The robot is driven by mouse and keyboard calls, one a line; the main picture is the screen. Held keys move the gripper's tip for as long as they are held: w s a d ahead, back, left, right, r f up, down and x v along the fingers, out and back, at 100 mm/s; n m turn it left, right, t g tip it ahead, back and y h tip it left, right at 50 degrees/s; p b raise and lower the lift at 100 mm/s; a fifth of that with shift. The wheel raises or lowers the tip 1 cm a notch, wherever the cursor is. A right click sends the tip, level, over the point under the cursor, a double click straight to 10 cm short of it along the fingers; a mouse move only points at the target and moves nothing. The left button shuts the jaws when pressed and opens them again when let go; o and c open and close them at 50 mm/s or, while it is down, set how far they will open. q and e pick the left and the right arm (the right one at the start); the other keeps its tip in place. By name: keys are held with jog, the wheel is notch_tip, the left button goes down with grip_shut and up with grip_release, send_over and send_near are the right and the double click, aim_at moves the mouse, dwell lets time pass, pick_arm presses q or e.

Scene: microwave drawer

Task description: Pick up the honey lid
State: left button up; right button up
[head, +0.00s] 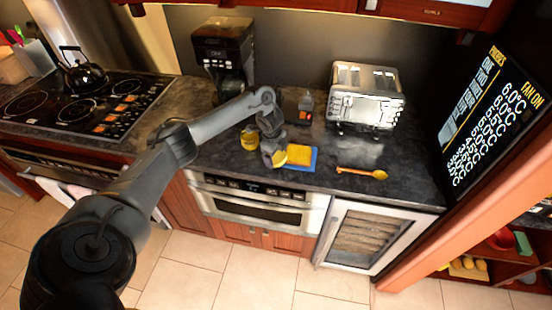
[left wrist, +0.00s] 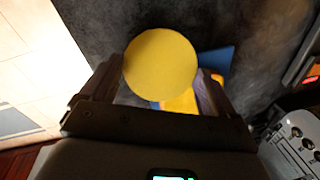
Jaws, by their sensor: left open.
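A round yellow lid (left wrist: 160,65) shows in the left wrist view, lying between the two fingers of my left gripper (left wrist: 158,90). The fingers stand apart on either side of it; I cannot tell whether they touch it. In the head view the left gripper (head: 272,155) is low over the dark counter, and a yellow edge of the lid (head: 281,159) shows by its fingertips. A yellow-topped jar (head: 249,140) stands just left of the gripper. My right gripper is not in view.
A yellow sponge on a blue cloth (head: 313,160) lies just right of the gripper. The stove (head: 80,104) is at left. Counter between cloth and spoon is clear.

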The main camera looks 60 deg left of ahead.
pick_arm(q)
jog(key=shift+a+f, duration=0.15)
jog(key=shift+f, duration=0.5)
jog(key=shift+c, duration=0.4)
jog(key=c, duration=0.6)
jog(key=shift+r, duration=0.15)
